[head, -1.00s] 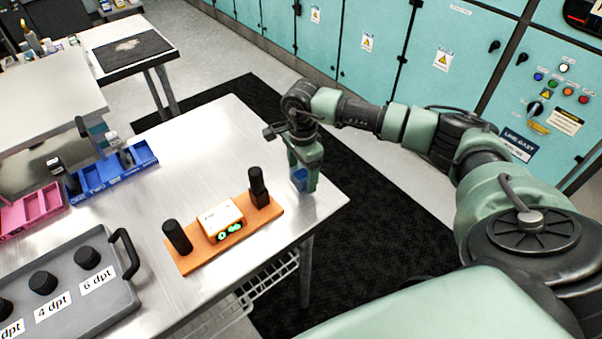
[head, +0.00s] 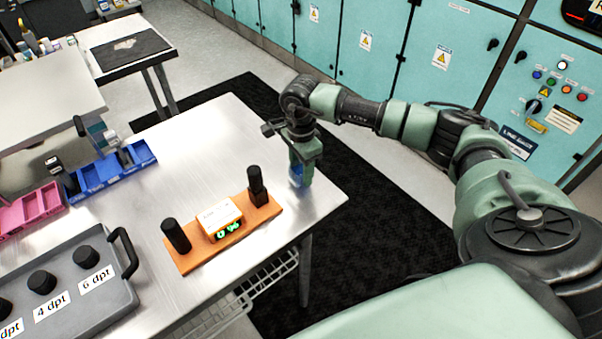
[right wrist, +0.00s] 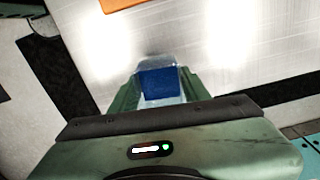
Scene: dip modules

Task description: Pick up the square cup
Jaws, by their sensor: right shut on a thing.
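My right gripper (head: 301,172) is at the right end of the metal table, beyond the orange board. It is shut on the square cup (head: 296,177), which is clear with blue in it. In the right wrist view the square cup (right wrist: 158,84) sits between the two green fingers (right wrist: 160,88), its blue square facing the camera. The fingers hide part of its sides. I cannot tell whether its base touches the table. My left gripper is not in view.
An orange board (head: 188,262) with two black posts and a lit display box lies left of the gripper. A grey tray (head: 70,315) with black knobs is at front left. Blue (head: 148,151) and pink (head: 12,222) bins stand behind. The table's right edge is close.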

